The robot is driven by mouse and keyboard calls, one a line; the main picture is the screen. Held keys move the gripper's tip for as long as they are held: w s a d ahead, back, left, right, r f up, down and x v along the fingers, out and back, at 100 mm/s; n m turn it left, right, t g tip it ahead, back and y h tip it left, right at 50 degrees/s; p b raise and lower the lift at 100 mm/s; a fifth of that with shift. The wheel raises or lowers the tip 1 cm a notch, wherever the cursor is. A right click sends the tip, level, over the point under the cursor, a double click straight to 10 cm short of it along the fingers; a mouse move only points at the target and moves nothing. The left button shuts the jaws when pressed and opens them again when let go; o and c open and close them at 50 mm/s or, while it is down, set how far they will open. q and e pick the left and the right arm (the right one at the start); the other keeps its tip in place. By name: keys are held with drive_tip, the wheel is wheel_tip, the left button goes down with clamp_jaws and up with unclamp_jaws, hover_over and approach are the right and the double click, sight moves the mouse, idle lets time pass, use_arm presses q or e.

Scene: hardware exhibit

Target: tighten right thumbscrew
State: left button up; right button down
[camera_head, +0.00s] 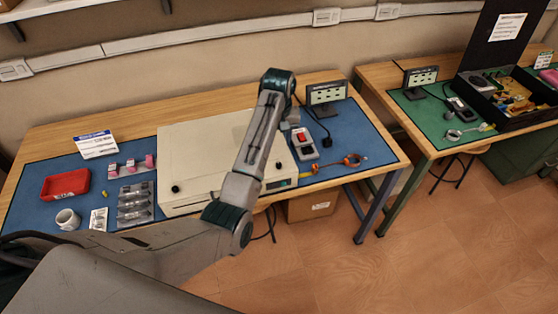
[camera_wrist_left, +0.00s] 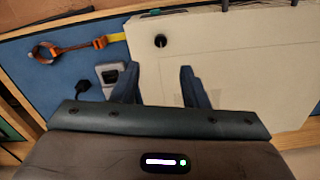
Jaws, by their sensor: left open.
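The right thumbscrew is a small black knob (camera_wrist_left: 160,41) on the cream case (camera_wrist_left: 230,60), near its edge in the left wrist view. In the head view a dark knob (camera_head: 278,165) shows just right of my arm, on the right part of the case (camera_head: 205,140). A second black knob (camera_head: 175,189) sits at the case's front left. My left gripper (camera_wrist_left: 158,69) is open and empty, its two fingers apart over the case. The knob lies beyond the fingertips, between their lines, and is not touched. In the head view my forearm covers part of the case. My right gripper is not in view.
A grey box with a red switch (camera_head: 303,144) and an orange strap (camera_head: 350,161) lie right of the case. A small display (camera_head: 326,93) stands behind. Left are a red tray (camera_head: 66,184), a white mug (camera_head: 68,219) and clear packs (camera_head: 134,203).

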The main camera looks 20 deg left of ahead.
sight(279, 164)
use_arm(q)
wheel_tip(279, 164, down, 9)
drive_tip(key=p, duration=0.3)
drive_tip(key=shift+s+f, duration=0.1)
drive_tip(key=shift+f, duration=0.7)
drive_tip(key=shift+c, duration=0.8)
clamp_jaws()
